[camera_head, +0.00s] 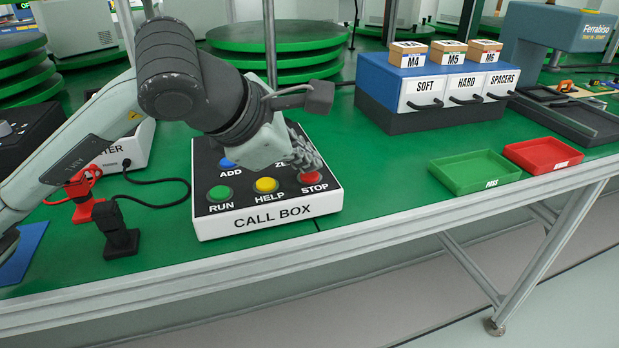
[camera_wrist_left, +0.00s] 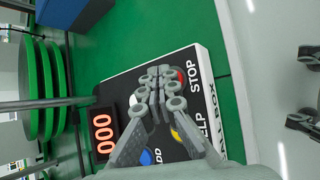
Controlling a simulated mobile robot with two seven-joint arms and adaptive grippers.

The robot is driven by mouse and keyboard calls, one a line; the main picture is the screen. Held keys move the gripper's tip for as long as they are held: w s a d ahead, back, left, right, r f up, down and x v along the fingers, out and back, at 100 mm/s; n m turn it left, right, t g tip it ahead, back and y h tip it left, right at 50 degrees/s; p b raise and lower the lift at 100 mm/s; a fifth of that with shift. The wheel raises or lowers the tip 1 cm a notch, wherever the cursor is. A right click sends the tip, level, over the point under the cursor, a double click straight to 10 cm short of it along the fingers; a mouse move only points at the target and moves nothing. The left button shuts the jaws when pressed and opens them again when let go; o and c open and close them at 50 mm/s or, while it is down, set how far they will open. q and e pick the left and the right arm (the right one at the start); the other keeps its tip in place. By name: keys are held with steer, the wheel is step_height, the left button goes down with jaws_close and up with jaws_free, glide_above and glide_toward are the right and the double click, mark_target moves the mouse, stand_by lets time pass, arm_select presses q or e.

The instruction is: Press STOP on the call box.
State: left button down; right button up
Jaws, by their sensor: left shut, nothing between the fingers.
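The call box (camera_head: 268,228) is a white box with a black top on the green bench. Its red STOP button (camera_head: 312,178) is at the right of the front row, beside the yellow HELP button (camera_head: 266,185) and the green RUN button (camera_head: 220,194). My left gripper (camera_head: 308,160) is shut and empty, with its fingertips just above or at the STOP button; I cannot tell whether they touch. In the left wrist view the fingertips (camera_wrist_left: 163,80) partly cover the red STOP button (camera_wrist_left: 183,76). The blue ADD button and another label are partly hidden by my arm. My right gripper is not in view.
A green tray (camera_head: 474,172) and a red tray (camera_head: 542,153) lie to the right. A drawer unit (camera_head: 440,85) stands behind.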

mark_target(306, 177)
arm_select(q)
steer(key=shift+f+b, duration=0.45)
steer(key=shift+b, duration=0.15)
stand_by(0.9)
steer(key=shift+r, duration=0.85)
steer(key=shift+r+p, duration=1.3)
steer(key=shift+r, duration=1.25)
steer(key=shift+f, duration=0.1)
